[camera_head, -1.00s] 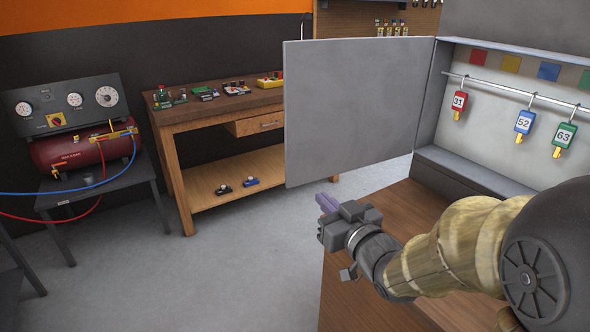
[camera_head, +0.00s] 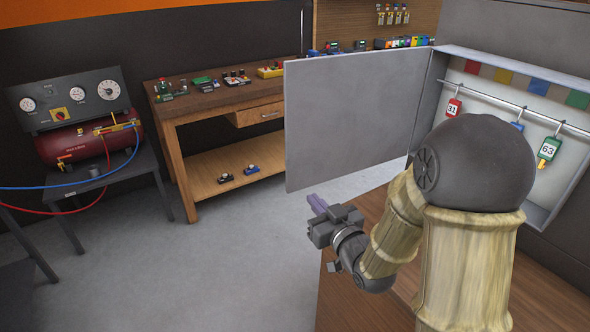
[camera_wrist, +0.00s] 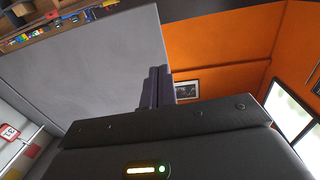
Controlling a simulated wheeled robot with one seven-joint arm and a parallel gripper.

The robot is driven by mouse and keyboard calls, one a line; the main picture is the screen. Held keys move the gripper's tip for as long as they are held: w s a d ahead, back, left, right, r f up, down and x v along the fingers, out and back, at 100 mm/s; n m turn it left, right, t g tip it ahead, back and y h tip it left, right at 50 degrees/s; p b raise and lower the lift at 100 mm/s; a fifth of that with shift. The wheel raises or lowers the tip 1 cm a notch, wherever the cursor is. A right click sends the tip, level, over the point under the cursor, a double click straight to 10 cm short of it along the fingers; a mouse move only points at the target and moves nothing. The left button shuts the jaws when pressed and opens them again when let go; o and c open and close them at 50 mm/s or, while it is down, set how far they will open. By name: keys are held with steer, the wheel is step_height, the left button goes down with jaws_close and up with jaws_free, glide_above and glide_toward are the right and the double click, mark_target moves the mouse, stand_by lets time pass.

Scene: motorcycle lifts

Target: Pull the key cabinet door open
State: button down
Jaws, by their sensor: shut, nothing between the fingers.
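The key cabinet door (camera_head: 352,115) is a flat grey panel that stands swung wide open, out to the left of the cabinet (camera_head: 545,215). Inside the cabinet, numbered key tags hang from a rail (camera_head: 500,97), among them a red tag (camera_head: 453,108) and a green tag (camera_head: 548,150); my arm partly covers a blue tag. My gripper (camera_head: 314,203) is shut and empty, just below the door's lower edge in the head view. In the wrist view the door (camera_wrist: 90,65) fills the upper left, and the closed fingers (camera_wrist: 156,88) overlap its edge. I cannot tell whether they touch it.
A wooden workbench (camera_head: 185,137) with small items stands behind the door. A red compressor (camera_head: 85,142) sits on a dark stand at left. A wooden surface (camera_head: 350,290) lies below the cabinet. The grey floor (camera_head: 230,270) between is clear.

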mark_target(290, 172)
steer(key=p+x, duration=0.8)
steer(key=x, duration=0.2)
steer(key=shift+w+a+f, duration=0.1)
steer(key=shift+w+a, duration=0.05)
steer(key=shift+w, duration=0.15)
steer(key=shift+w, duration=0.1)
